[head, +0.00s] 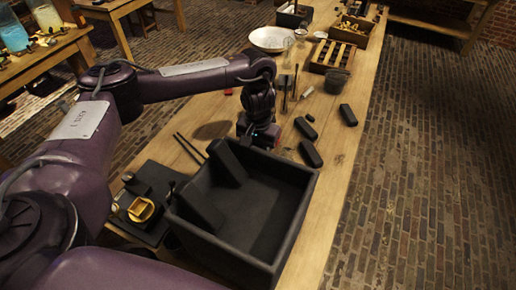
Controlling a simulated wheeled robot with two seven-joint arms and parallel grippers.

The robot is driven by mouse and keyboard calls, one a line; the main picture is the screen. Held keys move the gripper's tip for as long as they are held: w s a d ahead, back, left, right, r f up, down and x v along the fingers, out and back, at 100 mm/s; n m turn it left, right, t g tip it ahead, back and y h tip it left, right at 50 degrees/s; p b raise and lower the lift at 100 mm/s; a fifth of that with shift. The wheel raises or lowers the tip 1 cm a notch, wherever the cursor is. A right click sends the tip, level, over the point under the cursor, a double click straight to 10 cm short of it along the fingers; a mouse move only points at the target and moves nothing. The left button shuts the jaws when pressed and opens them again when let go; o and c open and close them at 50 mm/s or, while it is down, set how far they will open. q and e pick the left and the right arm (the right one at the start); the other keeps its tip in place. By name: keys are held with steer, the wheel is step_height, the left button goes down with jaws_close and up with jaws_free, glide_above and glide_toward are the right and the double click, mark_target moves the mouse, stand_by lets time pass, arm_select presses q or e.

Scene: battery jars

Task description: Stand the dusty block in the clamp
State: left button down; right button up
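Several dark blocks are in view, and I cannot tell which is the dusty one. One dark block (348,115) lies on the table at right, another (311,153) lies nearer the bin, and a small dark piece (305,127) lies beyond it. Two more long dark blocks lean inside the black bin, one at the back (228,162) and one at the left (201,207). A brass square fitting (141,209) on a dark base at left may be the clamp. My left gripper (258,141) points down behind the bin's far wall; its fingertips are hidden. My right gripper is out of view.
The open black bin (290,215) fills the near table. Two thin dark rods (190,148) lie left of it. Farther back are a dark cup (336,81), a slotted wooden tray (333,57), a white bowl (271,39) and glassware. The table's right edge is clear.

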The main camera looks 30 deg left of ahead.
arm_select(q)
steer(key=shift+p, duration=0.45)
steer(key=shift+s+f, duration=0.1)
steer(key=shift+f, duration=0.1)
stand_by(0.7)
steer(key=c, duration=1)
jaws_free()
step_height(320, 180, up, 8)
steer(key=shift+r+p, duration=0.1)
steer(key=shift+p, duration=0.55)
